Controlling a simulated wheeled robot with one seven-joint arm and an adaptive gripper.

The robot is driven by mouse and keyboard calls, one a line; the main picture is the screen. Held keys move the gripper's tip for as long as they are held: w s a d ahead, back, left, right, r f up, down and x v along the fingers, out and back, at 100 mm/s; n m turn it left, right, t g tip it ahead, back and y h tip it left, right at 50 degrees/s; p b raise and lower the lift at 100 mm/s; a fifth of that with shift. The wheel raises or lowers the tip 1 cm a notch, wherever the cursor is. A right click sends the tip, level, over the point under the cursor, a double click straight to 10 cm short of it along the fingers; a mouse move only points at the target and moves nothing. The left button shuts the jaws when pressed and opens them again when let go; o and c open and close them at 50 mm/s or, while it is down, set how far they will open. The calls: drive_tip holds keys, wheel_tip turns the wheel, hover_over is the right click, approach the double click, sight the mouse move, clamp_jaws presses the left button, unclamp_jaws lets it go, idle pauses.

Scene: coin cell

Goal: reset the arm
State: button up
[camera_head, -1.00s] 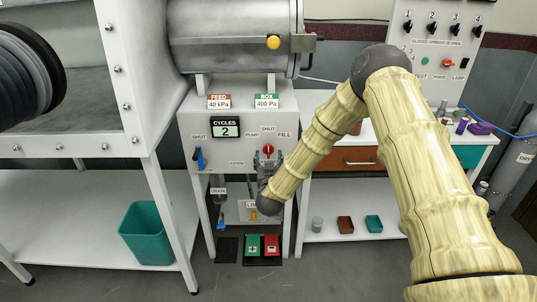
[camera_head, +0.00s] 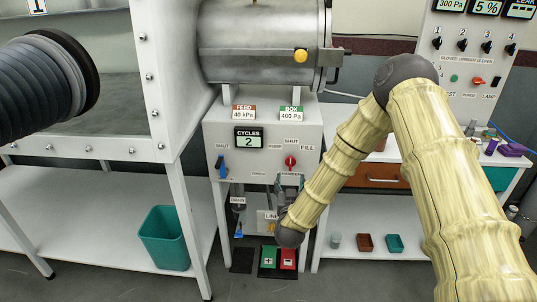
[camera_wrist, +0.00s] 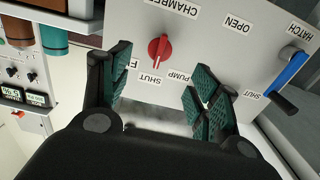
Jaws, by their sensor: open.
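My gripper shows in the wrist view (camera_wrist: 160,95) with its two green-padded fingers spread apart and nothing between them. Beyond the fingers is the white valve panel with a red knob (camera_wrist: 158,50), and a blue-handled hatch lever (camera_wrist: 290,72) at the right. In the head view my arm bends down from the right, and its wrist end is in front of the lower part of the panel (camera_head: 215,140). The gripper is largely hidden there behind the arm. The red knob (camera_head: 290,161) and blue lever (camera_head: 221,165) also show in this view.
A metal chamber cylinder (camera_head: 260,30) sits above the panel.

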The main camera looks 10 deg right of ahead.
drive_tip(key=s+a+f+n+g+y+p, duration=0.1)
drive_tip(key=s+a+f+g+y+p, duration=0.2)
drive_tip(key=s+f, duration=0.75)
drive_tip(key=s+a+f+n+g+y, duration=0.15)
drive_tip(key=s+f+g, duration=0.35)
drive_tip(key=s+f, duration=0.55)
drive_tip(key=s+d+f+g+p, duration=0.1)
drive_tip(key=s+g, duration=0.3)
drive_tip(key=s, duration=1.1)
drive_tip(key=s+d+f+g+p, duration=0.1)
drive_tip(key=s+g, duration=0.4)
drive_tip(key=s, duration=1.1)
drive_tip(key=shift+d+p, duration=0.35)
drive_tip(key=shift+d, duration=0.3)
drive_tip(key=shift+y, duration=0.25)
